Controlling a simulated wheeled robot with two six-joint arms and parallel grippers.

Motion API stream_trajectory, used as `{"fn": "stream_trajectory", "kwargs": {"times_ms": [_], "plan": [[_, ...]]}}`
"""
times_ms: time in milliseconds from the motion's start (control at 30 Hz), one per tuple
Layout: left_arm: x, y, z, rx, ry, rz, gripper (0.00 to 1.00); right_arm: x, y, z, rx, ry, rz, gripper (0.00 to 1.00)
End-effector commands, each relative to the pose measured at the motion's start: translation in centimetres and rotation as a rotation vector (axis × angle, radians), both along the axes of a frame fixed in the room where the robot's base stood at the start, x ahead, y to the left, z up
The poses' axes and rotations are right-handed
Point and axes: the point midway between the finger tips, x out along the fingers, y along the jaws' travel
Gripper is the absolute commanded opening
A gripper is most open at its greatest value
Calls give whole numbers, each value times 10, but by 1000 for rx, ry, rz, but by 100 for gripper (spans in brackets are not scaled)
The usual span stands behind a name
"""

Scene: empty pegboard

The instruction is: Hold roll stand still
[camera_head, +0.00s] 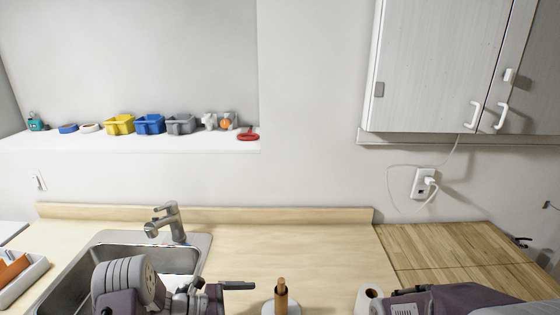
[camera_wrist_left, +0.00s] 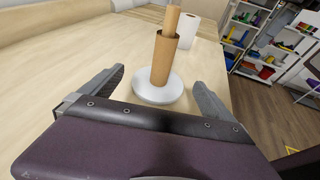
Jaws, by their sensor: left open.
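The roll stand has a round white base (camera_wrist_left: 158,92) and an upright light wooden post (camera_wrist_left: 172,20) with a brown cardboard tube (camera_wrist_left: 163,60) around its lower part. It stands on the wooden counter. In the head view its post (camera_head: 281,285) shows at the bottom edge, with part of the base (camera_head: 268,308). My left gripper (camera_wrist_left: 150,82) is open, with one finger on each side of the stand's base; no contact shows. In the head view a dark finger of the left gripper (camera_head: 238,285) points right towards the post. My right gripper's fingers are not visible.
A white paper roll (camera_head: 368,299) stands right of the stand, near my right arm; it also shows in the wrist view (camera_wrist_left: 187,30). A sink (camera_head: 75,265) with a faucet (camera_head: 170,220) lies left. The counter behind the stand (camera_head: 300,245) is clear.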

Motion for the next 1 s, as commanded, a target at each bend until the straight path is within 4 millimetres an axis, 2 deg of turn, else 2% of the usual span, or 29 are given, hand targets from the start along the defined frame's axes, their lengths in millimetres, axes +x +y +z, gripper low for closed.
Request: {"fn": "stream_trajectory", "kwargs": {"times_ms": [33, 100, 233, 367, 800, 1000], "plan": [[-4, 4, -12, -9, 26, 13, 100, 0, 0, -2, 0, 0, 0, 0], [-8, 8, -21, -16, 47, 26, 100, 0, 0, -3, 0, 0, 0, 0], [-8, 13, -23, -17, 51, 38, 100, 0, 0, -4, 0, 0, 0, 0], [-7, 8, -25, -16, 51, 36, 100, 0, 0, -5, 0, 0, 0, 0], [13, -58, -49, -14, 51, 33, 100, 0, 0, -28, 0, 0, 0, 0], [19, -76, -52, -15, 50, 35, 100, 0, 0, -35, 0, 0, 0, 0]]}}
